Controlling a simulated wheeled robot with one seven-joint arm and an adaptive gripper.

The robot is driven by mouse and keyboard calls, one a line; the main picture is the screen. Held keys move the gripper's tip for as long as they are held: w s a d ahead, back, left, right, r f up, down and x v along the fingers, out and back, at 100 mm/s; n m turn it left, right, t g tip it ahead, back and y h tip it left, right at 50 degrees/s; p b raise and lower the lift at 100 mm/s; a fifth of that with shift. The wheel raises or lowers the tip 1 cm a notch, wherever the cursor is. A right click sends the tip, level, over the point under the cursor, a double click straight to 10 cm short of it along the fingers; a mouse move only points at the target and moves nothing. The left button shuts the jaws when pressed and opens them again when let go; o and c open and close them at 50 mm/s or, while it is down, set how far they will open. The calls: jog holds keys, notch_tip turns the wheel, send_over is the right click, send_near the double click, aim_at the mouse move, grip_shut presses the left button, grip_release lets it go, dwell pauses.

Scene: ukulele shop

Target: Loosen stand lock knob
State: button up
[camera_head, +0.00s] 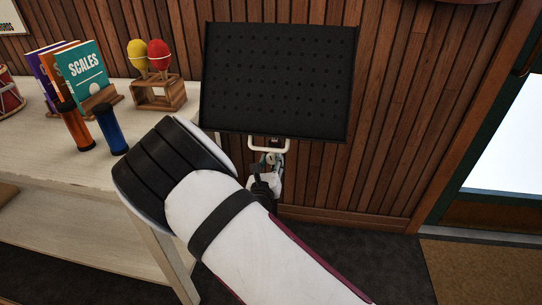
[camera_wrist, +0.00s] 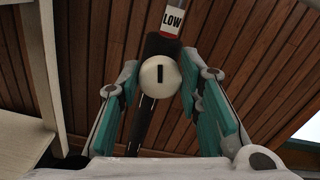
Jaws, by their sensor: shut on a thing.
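The lock knob (camera_wrist: 158,76) is a round cream disc with a black line that stands upright. It sits on the dark pole (camera_wrist: 142,118) of the stand, under a "LOW" label (camera_wrist: 172,20). My gripper (camera_wrist: 159,83) has teal-sided fingers on the left and right of the knob and is shut on it. In the head view the stand's black perforated desk (camera_head: 278,80) is upright above my gripper (camera_head: 268,165). The knob is hidden there behind my gripper and arm.
A pale table (camera_head: 95,160) at left holds books (camera_head: 82,72), red and yellow maracas on a wooden rack (camera_head: 158,95), and orange (camera_head: 75,125) and blue (camera_head: 110,130) cylinders near my arm. A wood-slat wall (camera_head: 390,130) stands behind. The dark floor at right is clear.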

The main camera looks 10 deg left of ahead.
jog(key=n+p, duration=0.3)
jog(key=shift+r+n, duration=0.1)
jog(key=shift+n, duration=0.3)
jog(key=n+p, duration=0.2)
jog(key=n, duration=0.2)
jog(key=shift+a+n+p, duration=0.15)
jog(key=shift+n+p, duration=0.15)
jog(key=shift+p, duration=0.05)
jog(key=n, duration=0.1)
jog(key=n+p, duration=0.1)
jog(key=n, duration=0.2)
jog(key=shift+f+p, duration=0.25)
jog(key=shift+p, duration=0.1)
jog(key=shift+f+n+p, duration=0.1)
jog(key=shift+n+p, duration=0.3)
jog(key=shift+n, duration=1.6)
jog(key=o, duration=1.1)
